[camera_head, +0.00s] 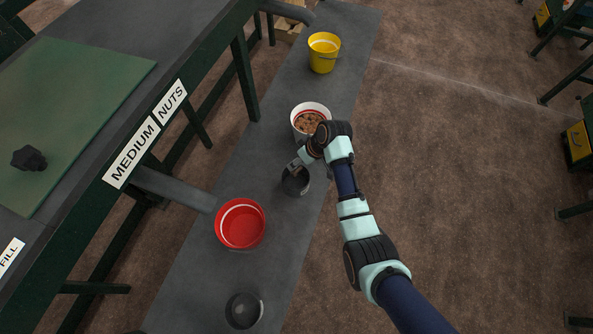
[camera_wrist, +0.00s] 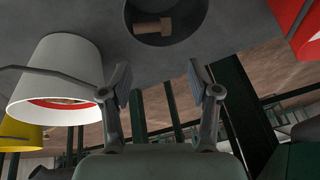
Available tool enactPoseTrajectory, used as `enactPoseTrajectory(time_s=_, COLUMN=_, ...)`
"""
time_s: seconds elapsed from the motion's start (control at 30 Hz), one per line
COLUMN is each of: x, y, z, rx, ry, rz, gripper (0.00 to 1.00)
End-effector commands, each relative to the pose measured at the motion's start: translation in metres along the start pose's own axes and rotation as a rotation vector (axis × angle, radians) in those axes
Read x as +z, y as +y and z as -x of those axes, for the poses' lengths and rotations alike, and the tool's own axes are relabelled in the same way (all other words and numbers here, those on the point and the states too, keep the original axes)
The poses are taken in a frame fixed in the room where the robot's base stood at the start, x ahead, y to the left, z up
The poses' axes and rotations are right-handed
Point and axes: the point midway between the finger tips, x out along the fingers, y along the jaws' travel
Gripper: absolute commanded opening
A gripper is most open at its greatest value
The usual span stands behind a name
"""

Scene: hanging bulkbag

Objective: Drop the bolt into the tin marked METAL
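A dark grey round tin (camera_head: 295,184) stands on the grey bench, just below and left of my gripper (camera_head: 303,164). In the wrist view the tin's dark opening (camera_wrist: 185,30) is at the top. A second dark round tin (camera_head: 243,310) stands at the near end of the bench. No METAL marking is readable on either tin.
A white bucket (camera_head: 298,122) of brown pieces stands just behind my gripper. A red bucket (camera_head: 218,226) and a yellow bucket (camera_head: 322,60) share the bench (camera_head: 185,290). A green-framed table labelled MEDIUM NUTS (camera_head: 145,134) is at left.

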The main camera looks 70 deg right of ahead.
Motion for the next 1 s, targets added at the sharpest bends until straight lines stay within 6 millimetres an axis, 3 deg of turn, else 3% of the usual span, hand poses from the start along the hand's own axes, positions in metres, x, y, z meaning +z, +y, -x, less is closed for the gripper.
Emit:
enactPoseTrajectory(time_s=0.43, x=0.0, y=0.001, z=0.007, rx=0.001, ry=0.002, rz=0.0, gripper=0.76)
enactPoseTrajectory(time_s=0.8, x=-0.001, y=0.001, z=0.092, rx=0.003, ry=0.004, rz=-0.001, gripper=0.76)
enactPoseTrajectory(time_s=1.0, x=0.0, y=0.0, z=0.117, rx=0.001, ry=0.001, rz=0.0, gripper=0.76)
